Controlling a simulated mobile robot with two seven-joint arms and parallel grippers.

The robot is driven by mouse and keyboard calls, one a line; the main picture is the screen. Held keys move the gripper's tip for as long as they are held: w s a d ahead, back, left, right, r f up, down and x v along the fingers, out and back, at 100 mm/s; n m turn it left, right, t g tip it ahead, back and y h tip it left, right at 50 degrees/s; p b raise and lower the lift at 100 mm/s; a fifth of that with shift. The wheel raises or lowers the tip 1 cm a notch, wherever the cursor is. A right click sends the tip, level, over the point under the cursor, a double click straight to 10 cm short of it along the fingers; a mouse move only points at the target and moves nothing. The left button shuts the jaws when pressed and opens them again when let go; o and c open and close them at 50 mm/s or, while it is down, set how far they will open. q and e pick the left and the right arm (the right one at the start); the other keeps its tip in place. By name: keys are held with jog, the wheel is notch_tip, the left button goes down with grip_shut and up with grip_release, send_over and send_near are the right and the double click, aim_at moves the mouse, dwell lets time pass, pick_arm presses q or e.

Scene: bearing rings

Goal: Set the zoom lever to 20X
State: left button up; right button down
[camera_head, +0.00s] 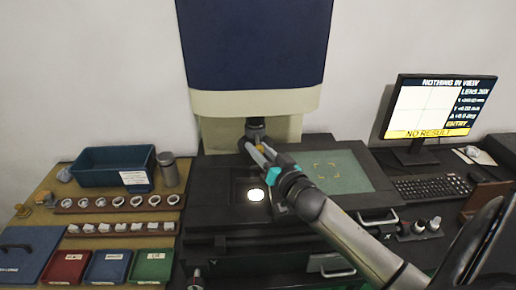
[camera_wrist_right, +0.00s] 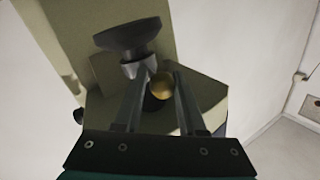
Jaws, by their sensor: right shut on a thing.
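My right gripper (camera_head: 254,148) reaches up from the lower right to the underside of the measuring machine's cream head (camera_head: 250,103). In the right wrist view, its two fingers (camera_wrist_right: 161,75) stand on either side of a brass ball knob (camera_wrist_right: 162,86), which looks like the end of the zoom lever. The gripper is shut on this knob. The lever's shaft and any scale marks are hidden. A dark round lens part (camera_wrist_right: 128,36) is just beyond the left finger. The monitor (camera_head: 432,106) shows a lens line that seems to read 20X, in small blurred text. My left gripper is out of view.
A lit spot (camera_head: 255,194) shows on the stage below the head. A green glass plate (camera_head: 335,171) lies to its right. Rows of rings (camera_head: 118,202), a blue bin (camera_head: 112,168) and small coloured trays (camera_head: 108,266) fill the left table. A keyboard (camera_head: 432,187) is at right.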

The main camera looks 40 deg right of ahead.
jog(key=shift+a+r, duration=0.15)
jog(key=shift+a, duration=0.2)
jog(key=c, duration=0.9)
grip_release()
jog(key=shift+c, duration=0.2)
jog(key=o, duration=0.3)
jog(key=shift+w, duration=0.15)
jog(key=shift+o, duration=0.2)
jog(key=shift+d, duration=0.1)
jog(key=s+a, duration=0.1)
jog(key=s, duration=1.4)
jog(key=shift+s+a+b, duration=0.15)
jog(key=shift+a+b, duration=0.1)
jog(key=shift+b, duration=0.05)
jog(key=shift+f, duration=0.2)
